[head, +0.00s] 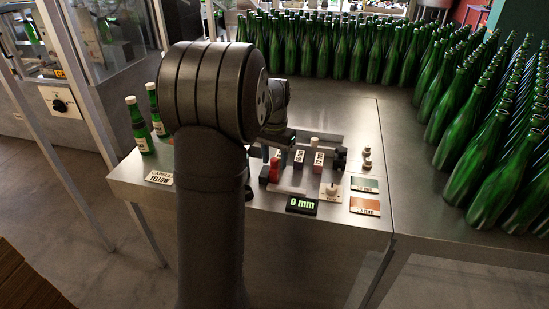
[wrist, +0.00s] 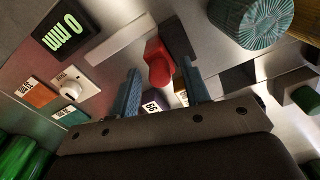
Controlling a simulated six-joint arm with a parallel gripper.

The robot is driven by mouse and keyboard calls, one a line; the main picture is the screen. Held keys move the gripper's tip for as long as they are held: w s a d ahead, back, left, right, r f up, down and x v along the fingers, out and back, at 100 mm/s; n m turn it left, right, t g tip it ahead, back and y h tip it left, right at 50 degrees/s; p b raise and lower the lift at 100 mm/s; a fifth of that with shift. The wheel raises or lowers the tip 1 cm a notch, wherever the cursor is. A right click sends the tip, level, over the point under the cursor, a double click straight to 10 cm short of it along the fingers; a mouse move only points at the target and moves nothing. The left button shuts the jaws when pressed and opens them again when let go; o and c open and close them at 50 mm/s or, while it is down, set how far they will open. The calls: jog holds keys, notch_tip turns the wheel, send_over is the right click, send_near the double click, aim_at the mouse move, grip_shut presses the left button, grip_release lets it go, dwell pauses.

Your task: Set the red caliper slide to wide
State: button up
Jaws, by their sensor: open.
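The red caliper slide (wrist: 160,64) shows in the wrist view as a red block with a rounded end, beside a pale bar. In the head view the red slide (head: 275,169) stands at the left of the small fixture on the steel table. My gripper (wrist: 159,76) is open. Its two blue fingers appear on either side of the red slide, with gaps visible; I cannot tell how deep they reach. In the head view the fingers are mostly hidden by my arm. The display (head: 302,205) reads 0 mm, and it also shows in the wrist view (wrist: 62,33).
Labelled blocks (head: 319,157) stand right of the slide. A white knob (head: 332,190) and coloured cards (head: 365,206) lie near the front right. Two green bottles (head: 139,127) stand at the left; many more (head: 480,170) crowd the back and right. A ribbed teal cylinder (wrist: 250,20) is near my gripper.

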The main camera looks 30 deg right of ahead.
grip_shut()
jog(key=s+d, duration=0.5)
jog(key=shift+s+d, duration=0.3)
jog(key=shift+d, duration=0.1)
grip_release()
jog(key=shift+r, duration=0.1)
notch_tip(320, 180, up, 17)
jog(key=shift+r, duration=0.15)
